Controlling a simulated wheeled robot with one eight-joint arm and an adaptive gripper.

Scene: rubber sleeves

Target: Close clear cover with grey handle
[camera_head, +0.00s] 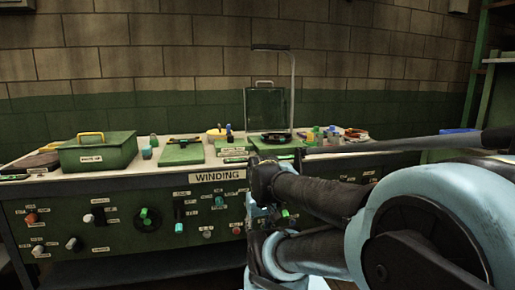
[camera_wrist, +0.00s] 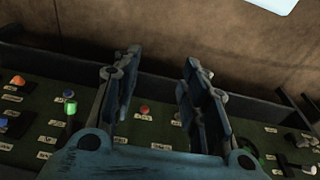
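The clear cover (camera_head: 265,108) stands upright, raised open, at the back of the bench. Its grey handle (camera_head: 264,83) is on its top edge. A green base with a dark round part (camera_head: 277,139) lies in front of it on the bench top. My gripper (camera_wrist: 160,65) is open and empty in the wrist view, its two blue fingers apart. In the head view my arm reaches in from the right, and its end is in front of the control panel, below and apart from the cover. The cover does not show in the wrist view.
A green box with a yellow handle (camera_head: 97,151) stands at the left of the bench (camera_head: 150,175). A thin grey post with a bent top (camera_head: 292,85) rises beside the cover. Small coloured parts (camera_head: 325,134) lie to the right. Knobs (camera_wrist: 71,107) line the front panel.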

